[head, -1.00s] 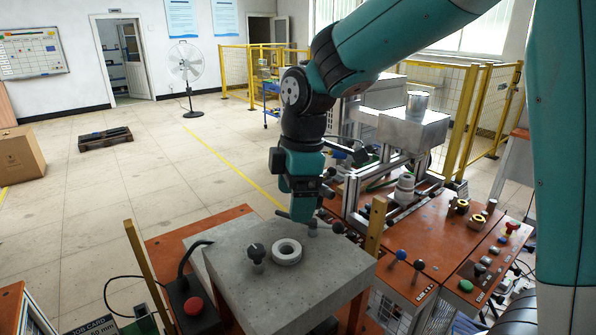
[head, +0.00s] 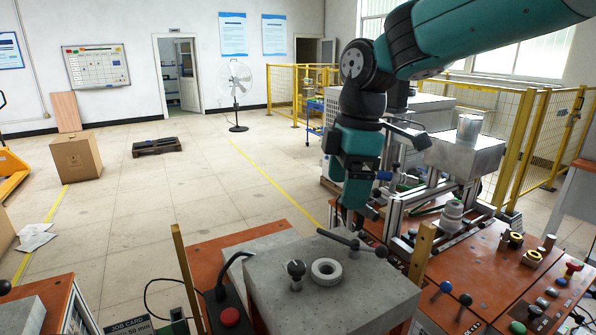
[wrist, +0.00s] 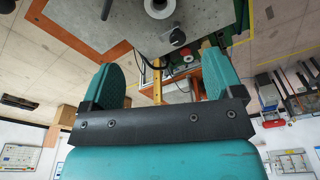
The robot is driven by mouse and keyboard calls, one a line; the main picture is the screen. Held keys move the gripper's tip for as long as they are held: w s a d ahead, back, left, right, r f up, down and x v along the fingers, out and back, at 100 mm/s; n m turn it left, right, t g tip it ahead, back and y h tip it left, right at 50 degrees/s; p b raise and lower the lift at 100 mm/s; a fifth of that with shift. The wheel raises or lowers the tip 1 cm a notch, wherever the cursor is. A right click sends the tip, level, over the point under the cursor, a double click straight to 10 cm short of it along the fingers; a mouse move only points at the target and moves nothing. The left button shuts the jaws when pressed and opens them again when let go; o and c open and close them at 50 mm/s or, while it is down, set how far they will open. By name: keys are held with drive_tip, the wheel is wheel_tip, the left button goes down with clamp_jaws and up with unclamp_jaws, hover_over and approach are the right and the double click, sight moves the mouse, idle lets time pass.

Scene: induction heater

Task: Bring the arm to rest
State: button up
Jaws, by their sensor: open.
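My arm hangs down from the upper right in the head view. My gripper (head: 350,218) is above the back edge of the grey stone block, beside a black-knobbed lever (head: 352,241). In the wrist view my gripper (wrist: 162,80) shows two teal fingers spread wide, with nothing held between them. A pale ring (head: 327,271) and a black-knobbed post (head: 296,272) are on the block's top, clear of the fingers. The ring also shows at the top of the wrist view (wrist: 160,5).
The grey block (head: 350,300) is on an orange-topped bench. Right of my gripper stand a metal frame (head: 415,200) and a control bench (head: 490,265) with knobs. Open floor (head: 200,190) lies to the left.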

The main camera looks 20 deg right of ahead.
drive_tip(key=s+a+f+m+y+b, duration=0.1)
drive_tip(key=s+a+f+m, duration=0.1)
drive_tip(key=s, duration=0.4)
drive_tip(key=s+a+f+m+y+b, duration=0.1)
drive_tip(key=s+a+f+m, duration=0.1)
drive_tip(key=s, duration=0.5)
drive_tip(key=s+a+f+m+b, duration=0.1)
drive_tip(key=s+a+f+m, duration=0.2)
drive_tip(key=s, duration=0.3)
drive_tip(key=shift+s+f+m+y, duration=0.3)
drive_tip(key=shift+f+m+y, duration=0.15)
drive_tip(key=shift+m, duration=0.45)
